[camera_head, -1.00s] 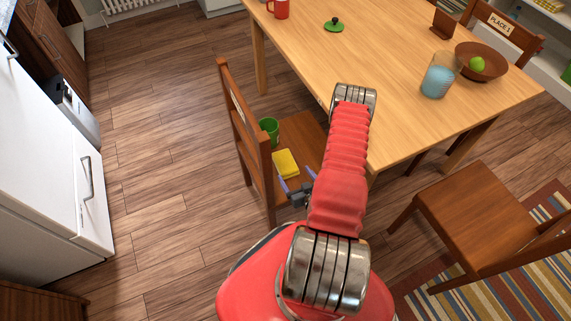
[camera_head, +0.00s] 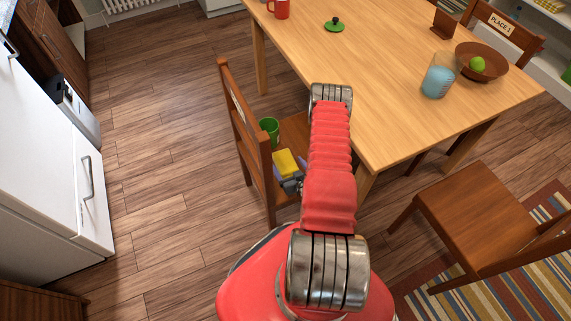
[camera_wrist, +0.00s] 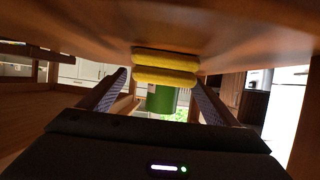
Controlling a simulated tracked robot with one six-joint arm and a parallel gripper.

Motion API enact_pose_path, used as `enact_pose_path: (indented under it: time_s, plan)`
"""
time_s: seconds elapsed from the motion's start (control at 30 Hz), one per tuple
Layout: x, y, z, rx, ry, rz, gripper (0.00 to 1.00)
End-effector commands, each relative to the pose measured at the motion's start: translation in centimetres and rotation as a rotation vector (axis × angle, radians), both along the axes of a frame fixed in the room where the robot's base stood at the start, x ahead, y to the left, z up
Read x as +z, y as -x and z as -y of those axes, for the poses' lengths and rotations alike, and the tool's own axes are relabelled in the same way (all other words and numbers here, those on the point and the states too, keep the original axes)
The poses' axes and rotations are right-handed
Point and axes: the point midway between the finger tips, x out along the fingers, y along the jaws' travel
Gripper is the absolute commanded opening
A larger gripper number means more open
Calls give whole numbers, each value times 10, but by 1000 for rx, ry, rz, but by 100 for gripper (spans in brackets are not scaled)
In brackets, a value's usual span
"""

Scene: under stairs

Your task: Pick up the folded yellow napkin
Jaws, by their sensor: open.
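The folded yellow napkin (camera_head: 286,162) lies on the seat of the wooden chair (camera_head: 297,128) at the table's left side. In the wrist view the napkin (camera_wrist: 165,68) shows as two stacked yellow layers, ahead of and between my fingers. My gripper (camera_head: 288,177) is open at the napkin's near edge; in the wrist view its two fingers (camera_wrist: 160,88) stand wide apart with nothing held. My arm hides part of the seat. I cannot tell whether the fingers reach past the napkin's sides.
A green cup (camera_head: 269,129) stands on the seat just behind the napkin; it also shows in the wrist view (camera_wrist: 161,99). The chair back (camera_head: 247,130) rises on the left. The table edge (camera_head: 345,135) is close on the right. Open floor lies left of the chair.

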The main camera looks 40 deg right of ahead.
Motion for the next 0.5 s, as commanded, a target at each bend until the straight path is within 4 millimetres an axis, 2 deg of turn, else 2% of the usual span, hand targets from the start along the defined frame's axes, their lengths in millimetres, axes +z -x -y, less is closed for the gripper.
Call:
enact_pose_path:
  time_s: [0.07,0.2,0.5]
  plan:
    - [-1,-13,2,4,3,2,84]
    - [-8,-25,7,1,1,1,84]
    - [-10,-29,9,0,0,0,84]
